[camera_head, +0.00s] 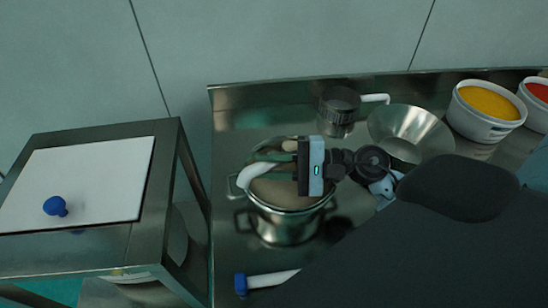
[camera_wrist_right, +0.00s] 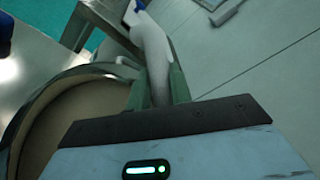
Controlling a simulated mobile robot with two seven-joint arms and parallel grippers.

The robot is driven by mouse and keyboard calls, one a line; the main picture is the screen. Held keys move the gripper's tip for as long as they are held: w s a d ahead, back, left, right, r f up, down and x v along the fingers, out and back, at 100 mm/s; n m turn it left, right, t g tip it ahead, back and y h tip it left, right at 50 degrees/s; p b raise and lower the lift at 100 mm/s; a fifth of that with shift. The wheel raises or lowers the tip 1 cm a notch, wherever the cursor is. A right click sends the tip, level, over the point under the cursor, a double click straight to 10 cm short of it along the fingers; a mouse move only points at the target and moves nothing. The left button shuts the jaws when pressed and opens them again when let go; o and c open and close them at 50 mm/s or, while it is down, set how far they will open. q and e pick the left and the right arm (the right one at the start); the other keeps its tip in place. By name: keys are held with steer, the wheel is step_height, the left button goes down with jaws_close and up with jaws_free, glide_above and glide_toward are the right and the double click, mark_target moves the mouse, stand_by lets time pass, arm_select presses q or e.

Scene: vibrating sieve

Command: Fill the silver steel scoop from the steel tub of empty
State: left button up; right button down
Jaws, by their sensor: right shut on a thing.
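The steel tub (camera_head: 285,228) stands on the steel bench and holds a tan, flat-looking content. It shows at the left of the wrist view (camera_wrist_right: 40,95). My right gripper (camera_head: 272,160) is over the tub and shut on a white curved handle (camera_head: 258,172), which I take to be the scoop's. In the wrist view the handle (camera_wrist_right: 155,60) stands between the green fingers (camera_wrist_right: 160,90). The scoop's bowl is hidden, so I cannot tell whether it is in the content or what it holds. My left gripper is not in view.
Behind the tub stand a dark metal cup (camera_head: 340,112) with a white handle and a wide steel bowl (camera_head: 405,128). A yellow-filled bucket (camera_head: 487,108) and a red-filled one (camera_head: 538,100) are at right. A blue-ended white tool (camera_head: 268,280) lies in front. A white board (camera_head: 85,180) bears a blue knob (camera_head: 55,206).

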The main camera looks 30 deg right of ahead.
mark_target(261, 167)
steer(key=shift+a+r+n+g+h+p, duration=0.2)
steer(key=shift+r+p, duration=0.2)
steer(key=shift+p, duration=0.2)
steer(key=shift+a+r+n+g+h+p, duration=0.1)
steer(key=shift+r+n+p, duration=0.1)
steer(key=shift+r+p, duration=0.3)
steer(key=shift+s+a+r+n+h+p, duration=0.1)
steer(key=shift+a+r+n+h+p, duration=0.3)
steer(key=shift+p, duration=0.45)
steer(key=shift+s+a+r+n+h+p, duration=0.1)
steer(key=shift+a+r+n+h+p, duration=0.25)
steer(key=shift+n+h+p, duration=0.55)
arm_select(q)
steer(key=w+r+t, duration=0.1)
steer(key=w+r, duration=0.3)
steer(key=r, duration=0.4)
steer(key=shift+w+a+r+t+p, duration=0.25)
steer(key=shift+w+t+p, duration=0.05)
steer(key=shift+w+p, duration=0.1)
arm_select(e)
steer(key=shift+g, duration=0.3)
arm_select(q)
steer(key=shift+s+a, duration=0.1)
arm_select(e)
steer(key=shift+s, duration=0.1)
